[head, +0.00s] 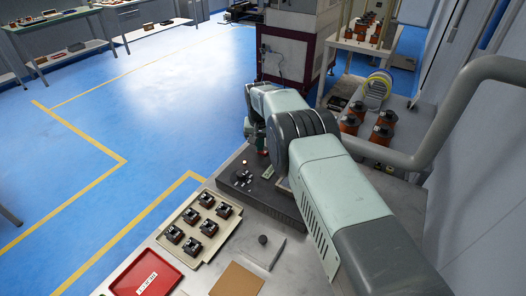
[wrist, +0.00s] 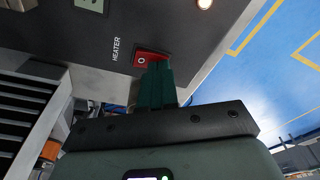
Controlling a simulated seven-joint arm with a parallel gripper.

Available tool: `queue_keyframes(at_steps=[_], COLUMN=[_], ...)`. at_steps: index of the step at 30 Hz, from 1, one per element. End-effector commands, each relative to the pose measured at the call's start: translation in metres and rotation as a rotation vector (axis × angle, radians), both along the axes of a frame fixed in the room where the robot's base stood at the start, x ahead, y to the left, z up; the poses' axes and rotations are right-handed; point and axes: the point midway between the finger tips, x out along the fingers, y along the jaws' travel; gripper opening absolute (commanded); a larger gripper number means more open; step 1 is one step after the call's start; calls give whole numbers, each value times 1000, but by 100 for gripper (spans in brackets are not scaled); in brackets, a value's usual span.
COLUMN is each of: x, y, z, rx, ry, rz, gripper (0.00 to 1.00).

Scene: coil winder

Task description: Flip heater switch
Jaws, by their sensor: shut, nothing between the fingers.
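The heater switch (wrist: 146,57) is a red rocker with a white "O" mark, on a dark panel beside the printed word HEATER in the wrist view. My gripper (wrist: 157,70) is shut and empty. Its dark green fingertips are right at the switch and cover part of it. I cannot tell whether they touch it. In the head view the dark control box (head: 262,190) stands on the bench below my arm, and the switch cannot be made out there.
A round lit lamp (wrist: 204,4) and a small display (wrist: 89,5) are on the panel. A tray of several dark parts (head: 183,218), a red tray (head: 146,277) and a brown pad (head: 237,281) lie on the bench. Orange-based parts (head: 382,134) stand right of my arm.

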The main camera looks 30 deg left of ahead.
Motion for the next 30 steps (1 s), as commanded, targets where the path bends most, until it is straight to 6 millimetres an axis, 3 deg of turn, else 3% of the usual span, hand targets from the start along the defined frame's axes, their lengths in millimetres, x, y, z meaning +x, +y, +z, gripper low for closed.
queue_keyframes(at_steps=[24, 30], x=[0, 0], y=[0, 0], z=[63, 69], rx=[-1, -1], ry=[1, 2], rz=[0, 0], gripper=[0, 0])
